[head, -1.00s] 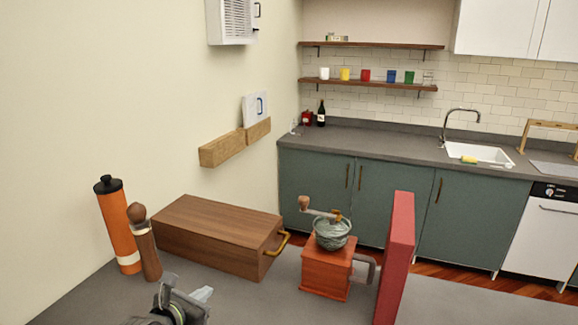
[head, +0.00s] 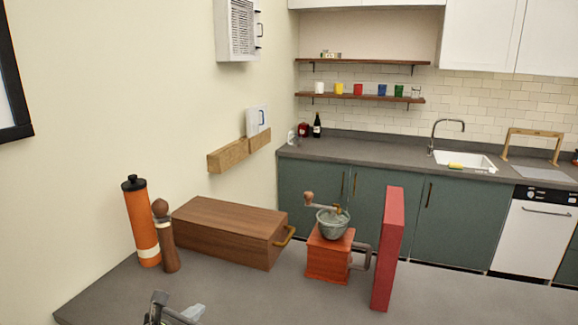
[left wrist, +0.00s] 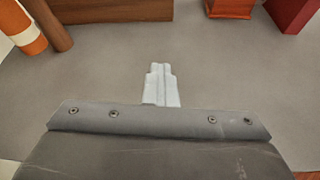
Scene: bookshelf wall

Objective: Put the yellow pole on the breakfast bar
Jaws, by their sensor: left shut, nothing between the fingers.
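I see no yellow pole in either view. A grey countertop (head: 255,298), which looks like the breakfast bar, fills the front of the head view. Its bare grey surface also shows in the left wrist view (left wrist: 235,75). My left gripper (head: 192,312) is at the bottom edge of the head view, over the near part of this counter, partly cut off. In the left wrist view its pale fingertips (left wrist: 161,84) are pressed together and empty over bare counter. My right gripper is not in view.
An orange bottle (head: 142,222), a wooden mill (head: 165,238), a wooden box (head: 230,232), a red coffee grinder (head: 327,258) and a red upright slab (head: 388,250) stand along the counter's far side. The counter's near part is clear. A sink (head: 465,160) is across the room.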

